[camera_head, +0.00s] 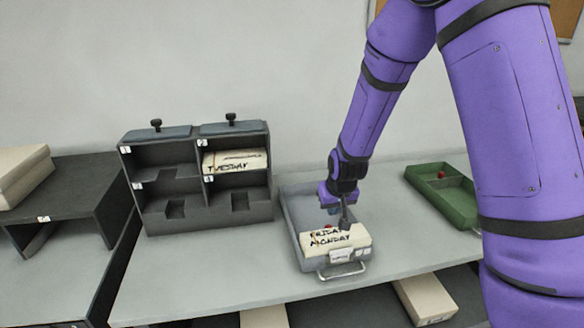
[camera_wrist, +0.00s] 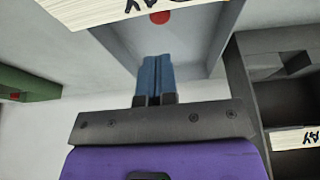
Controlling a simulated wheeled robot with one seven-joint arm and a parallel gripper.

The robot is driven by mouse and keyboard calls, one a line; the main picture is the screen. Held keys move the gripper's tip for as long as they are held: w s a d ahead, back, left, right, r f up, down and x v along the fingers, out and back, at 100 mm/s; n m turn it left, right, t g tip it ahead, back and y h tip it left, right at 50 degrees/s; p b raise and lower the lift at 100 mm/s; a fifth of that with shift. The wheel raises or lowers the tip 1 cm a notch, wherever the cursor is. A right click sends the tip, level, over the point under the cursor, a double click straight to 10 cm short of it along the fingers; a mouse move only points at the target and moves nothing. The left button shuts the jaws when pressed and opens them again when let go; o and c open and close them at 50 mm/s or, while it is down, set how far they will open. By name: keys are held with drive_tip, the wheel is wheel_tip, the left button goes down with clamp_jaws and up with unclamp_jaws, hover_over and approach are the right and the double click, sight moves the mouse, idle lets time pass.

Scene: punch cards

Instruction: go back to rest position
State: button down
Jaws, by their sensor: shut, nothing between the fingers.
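My gripper (camera_head: 344,217) is shut and empty, low over the grey tray (camera_head: 295,222) in the head view. In the wrist view its blue fingers (camera_wrist: 155,76) are together over the tray's inside (camera_wrist: 200,48). Cream card stacks marked FRIDAY and MONDAY (camera_head: 335,240) lie in the front of the tray, just beside my fingertips. Whether my fingertips touch anything is hard to tell. A small red spot near the cards shows in the wrist view (camera_wrist: 160,17).
A dark sorter (camera_head: 156,224) stands left of the tray, with a TUESDAY card stack (camera_head: 235,163) in compartment 2. A green tray (camera_head: 455,203) with a red knob lies at the right. A dark stand (camera_head: 62,205) is at far left. Bare grey table (camera_head: 220,265) lies in front.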

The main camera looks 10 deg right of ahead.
drive_tip(key=s+d+v, duration=0.1)
drive_tip(key=v, duration=1)
drive_tip(key=s+d+f+v, duration=0.1)
drive_tip(key=s+d+v, duration=0.1)
drive_tip(key=v, duration=0.8)
drive_tip(key=s+d+r, duration=0.1)
drive_tip(key=s+r, duration=0.2)
drive_tip(key=s, duration=0.3)
drive_tip(key=s+d+r, duration=0.1)
drive_tip(key=s+r, duration=0.3)
drive_tip(key=s, duration=0.3)
drive_tip(key=s+d+r+t, duration=0.1)
drive_tip(key=s+r, duration=0.2)
drive_tip(key=s, duration=0.4)
drive_tip(key=shift+r, duration=0.3)
